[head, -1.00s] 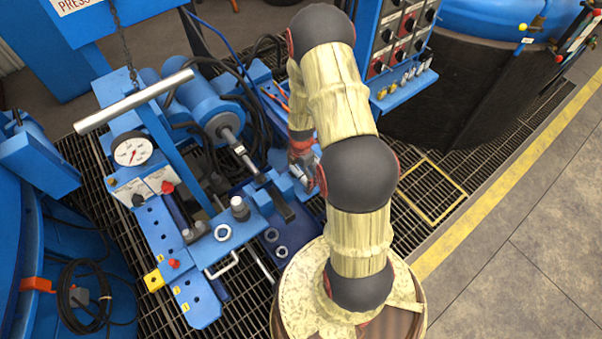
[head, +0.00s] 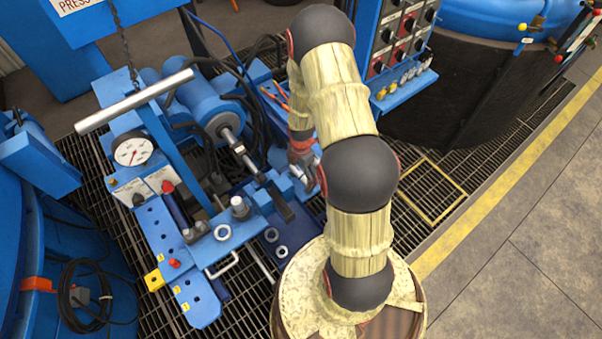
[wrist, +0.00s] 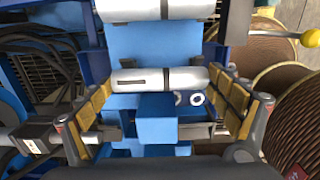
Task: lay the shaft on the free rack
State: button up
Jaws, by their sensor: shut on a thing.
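A silver shaft (wrist: 180,79) with a dark slot lies across the middle of the wrist view, between the two yellow-padded fingers of my gripper (wrist: 165,100). The gripper is shut on it. In the head view my gripper (head: 303,162) is low beside the blue machine, largely hidden by my arm; only a bit of bright metal shows by it. A second silver cylinder (wrist: 150,9) lies at the top of the wrist view, above a blue panel (wrist: 155,43). A blue block (wrist: 157,120) shows just below the held shaft. I cannot tell which blue part is the free rack.
A blue machine with a gauge (head: 132,149) and a silver bar (head: 135,101) stands left of my gripper. Loose rings (head: 271,235) lie on its blue plate. A control panel (head: 395,45) stands behind my arm. Open floor (head: 510,270) is at right.

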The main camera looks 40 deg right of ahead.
jog(key=shift+f+b, duration=0.4)
jog(key=shift+f, duration=0.2)
dwell(0.3)
jog(key=o, duration=1.6)
notch_tip(320, 180, up, 12)
